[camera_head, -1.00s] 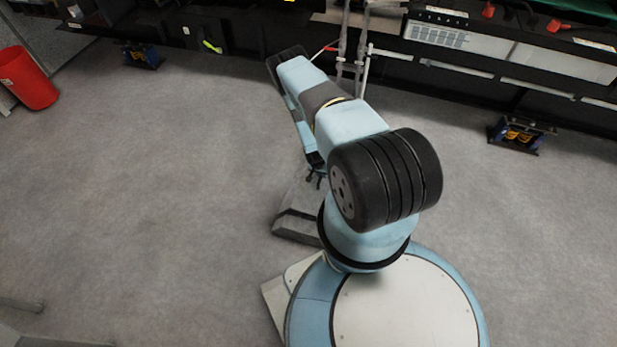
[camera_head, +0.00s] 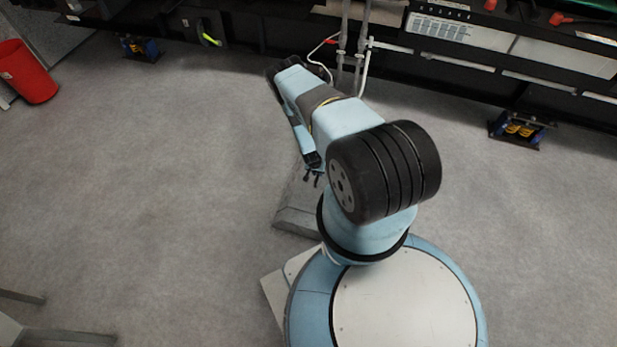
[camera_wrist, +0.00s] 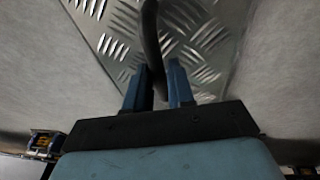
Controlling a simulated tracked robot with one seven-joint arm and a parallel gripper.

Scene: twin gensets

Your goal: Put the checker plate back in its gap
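The checker plate (camera_wrist: 108,28) is a grey metal sheet with a raised tread pattern. It fills the upper middle of the wrist view, and in the head view its grey edge (camera_head: 296,222) shows below my forearm, partly hidden by my arm. My gripper (camera_wrist: 158,82) has its blue fingers on either side of a dark curved handle (camera_wrist: 151,30) on the plate, and looks shut on it. In the head view my gripper (camera_head: 313,178) is small and mostly hidden. The plate hangs tilted beside my base. I cannot make out the gap in either view.
A long dark frame with a pale panel (camera_head: 440,28) and grey pipes (camera_head: 350,45) runs along the back. Blue-and-yellow mounts (camera_head: 520,130) stand under it. A red bin (camera_head: 27,72) is at far left, grey legs (camera_head: 70,336) at lower left. The grey floor between is clear.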

